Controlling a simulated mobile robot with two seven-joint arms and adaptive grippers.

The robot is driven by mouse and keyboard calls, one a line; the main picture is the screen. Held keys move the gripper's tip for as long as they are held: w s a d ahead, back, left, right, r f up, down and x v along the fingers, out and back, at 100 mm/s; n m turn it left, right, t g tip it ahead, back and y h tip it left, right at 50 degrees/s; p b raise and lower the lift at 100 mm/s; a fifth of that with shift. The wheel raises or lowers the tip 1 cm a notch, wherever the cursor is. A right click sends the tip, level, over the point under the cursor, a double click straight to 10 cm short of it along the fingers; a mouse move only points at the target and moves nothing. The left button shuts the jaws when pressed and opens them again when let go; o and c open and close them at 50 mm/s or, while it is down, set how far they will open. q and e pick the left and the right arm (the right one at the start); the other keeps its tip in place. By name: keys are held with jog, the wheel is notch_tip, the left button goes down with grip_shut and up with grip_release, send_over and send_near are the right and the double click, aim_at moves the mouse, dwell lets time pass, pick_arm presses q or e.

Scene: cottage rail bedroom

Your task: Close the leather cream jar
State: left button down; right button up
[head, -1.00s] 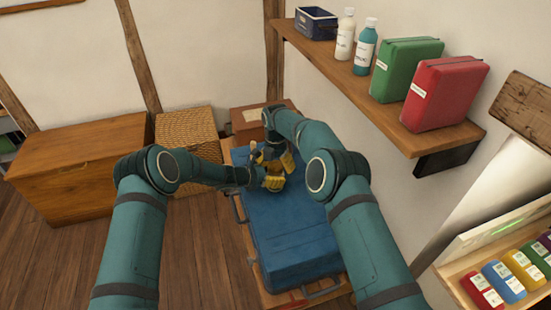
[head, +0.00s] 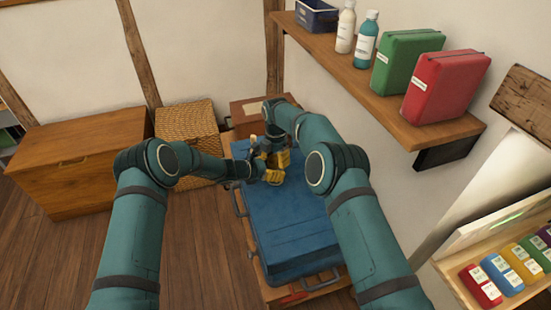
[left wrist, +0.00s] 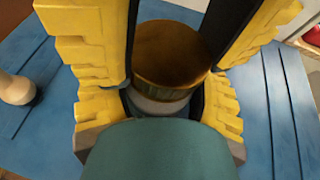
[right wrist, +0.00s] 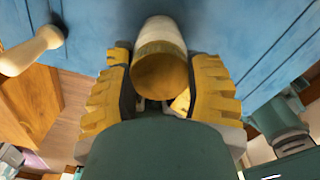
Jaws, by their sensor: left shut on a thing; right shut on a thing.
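The leather cream jar has a pale body (left wrist: 160,104) and a brown-gold lid (left wrist: 172,55). My left gripper (head: 270,176) is shut on the jar body above the blue case. My right gripper (head: 278,159) is shut on the lid. In the right wrist view the lid (right wrist: 161,75) faces the camera between the yellow fingers, with the pale body (right wrist: 161,34) beyond it. Lid and body are in line and appear to touch; whether the lid is fully seated cannot be told. In the head view the grippers hide most of the jar.
The blue case (head: 295,232) lies under both grippers. A pale-handled object (right wrist: 30,50) is beside the jar in the right wrist view. A wall shelf (head: 400,122) with bottles and cases is at the right. A wooden chest (head: 80,165) and wicker basket (head: 188,130) stand at the left.

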jog(key=o, duration=1.2)
jog(key=shift+r, duration=2.25)
jog(key=shift+o, duration=0.4)
jog(key=shift+s+a+r+n, duration=0.15)
jog(key=shift+a+r+n, duration=0.05)
jog(key=shift+r+n, duration=0.55)
jog(key=shift+d+r+n, duration=0.25)
jog(key=shift+r+n, duration=0.6)
jog(key=shift+r, duration=0.15)
